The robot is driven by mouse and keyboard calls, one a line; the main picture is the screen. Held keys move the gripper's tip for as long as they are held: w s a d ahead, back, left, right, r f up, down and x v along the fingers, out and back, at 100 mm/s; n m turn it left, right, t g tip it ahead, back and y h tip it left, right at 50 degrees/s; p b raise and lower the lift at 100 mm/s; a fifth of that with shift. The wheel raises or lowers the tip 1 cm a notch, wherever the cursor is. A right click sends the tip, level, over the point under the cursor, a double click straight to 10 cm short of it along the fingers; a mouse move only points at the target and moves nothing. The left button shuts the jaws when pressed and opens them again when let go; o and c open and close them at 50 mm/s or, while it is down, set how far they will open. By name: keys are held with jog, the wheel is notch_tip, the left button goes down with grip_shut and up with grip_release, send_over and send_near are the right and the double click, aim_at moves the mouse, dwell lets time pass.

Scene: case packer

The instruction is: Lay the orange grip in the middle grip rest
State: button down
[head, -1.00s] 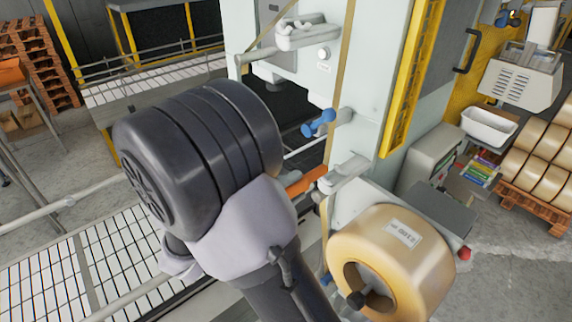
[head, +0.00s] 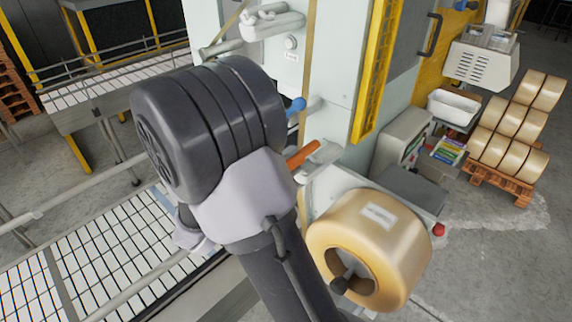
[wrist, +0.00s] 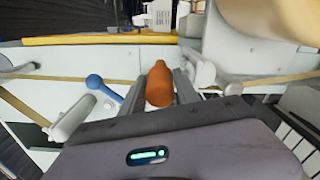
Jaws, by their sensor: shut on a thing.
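The orange grip (wrist: 159,84) stands between the two fingers of my gripper (wrist: 160,90), which is shut on it. In the head view the orange grip (head: 303,154) slants up to the right beside a pale rest (head: 322,156) on the machine front; I cannot tell whether they touch. My arm hides the gripper there. A blue grip (head: 297,104) sticks out at a higher pale bracket. In the wrist view the blue grip (wrist: 103,87) lies left of my fingers, beside a pale cylinder (wrist: 72,119). I cannot tell which rest is the middle one.
A large tan roll (head: 370,245) sits below the pale rest. A yellow rail (head: 377,70) runs up the machine front. A conveyor (head: 100,250) lies to the left. Pale fittings (head: 270,22) stick out higher up. Stacked rolls on a pallet are at the far right.

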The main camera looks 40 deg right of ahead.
jog(key=shift+f, duration=0.15)
jog(key=shift+f+b, duration=1.35)
jog(key=shift+b, duration=0.05)
grip_release()
jog(key=a, duration=1)
jog(key=shift+s+p, duration=0.3)
jog(key=shift+s, duration=0.15)
dwell(0.4)
